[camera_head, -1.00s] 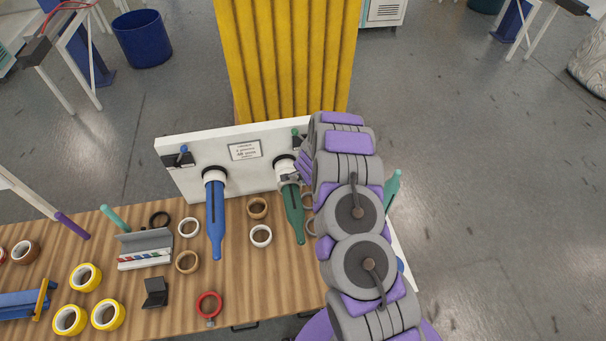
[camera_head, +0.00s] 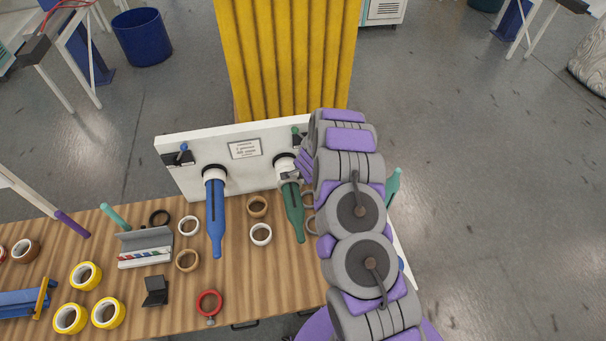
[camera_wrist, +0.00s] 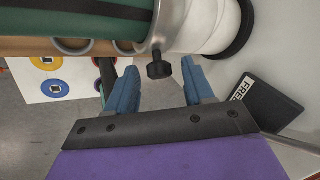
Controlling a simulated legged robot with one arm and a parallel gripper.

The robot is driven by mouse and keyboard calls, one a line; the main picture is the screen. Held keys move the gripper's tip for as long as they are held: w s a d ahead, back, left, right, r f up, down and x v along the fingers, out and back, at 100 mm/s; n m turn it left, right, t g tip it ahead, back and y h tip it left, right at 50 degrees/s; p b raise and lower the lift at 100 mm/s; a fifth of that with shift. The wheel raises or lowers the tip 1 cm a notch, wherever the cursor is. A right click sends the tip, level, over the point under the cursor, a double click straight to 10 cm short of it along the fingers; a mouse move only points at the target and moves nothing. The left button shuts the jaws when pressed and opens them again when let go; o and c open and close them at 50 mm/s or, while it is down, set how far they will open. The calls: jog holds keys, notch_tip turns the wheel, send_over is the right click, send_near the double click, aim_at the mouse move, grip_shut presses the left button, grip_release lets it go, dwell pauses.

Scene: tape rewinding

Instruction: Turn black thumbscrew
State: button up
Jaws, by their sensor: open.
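The black thumbscrew (camera_wrist: 159,67) shows in the wrist view, sticking out from a grey metal ring clamp (camera_wrist: 164,24) around the green spindle (camera_wrist: 75,16). My gripper (camera_wrist: 160,75) is open, with one blue finger on each side of the thumbscrew and a gap between each finger and the screw. In the head view the green spindle (camera_head: 293,215) projects from the white panel, and the clamp (camera_head: 289,177) is partly hidden by my arm. The thumbscrew cannot be made out there, and my gripper is hidden behind my arm.
A blue spindle (camera_head: 215,220) stands to the left on the white panel (camera_head: 243,170). Tape rolls, including a white roll (camera_head: 260,234) and a red ring (camera_head: 208,303), lie on the wooden table (camera_head: 230,285). A black "FREE" plate (camera_wrist: 262,105) sits right of my fingers.

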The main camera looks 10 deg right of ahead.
jog(key=b+v, duration=0.1)
jog(key=v, duration=1.6)
jog(key=shift+b, duration=0.35)
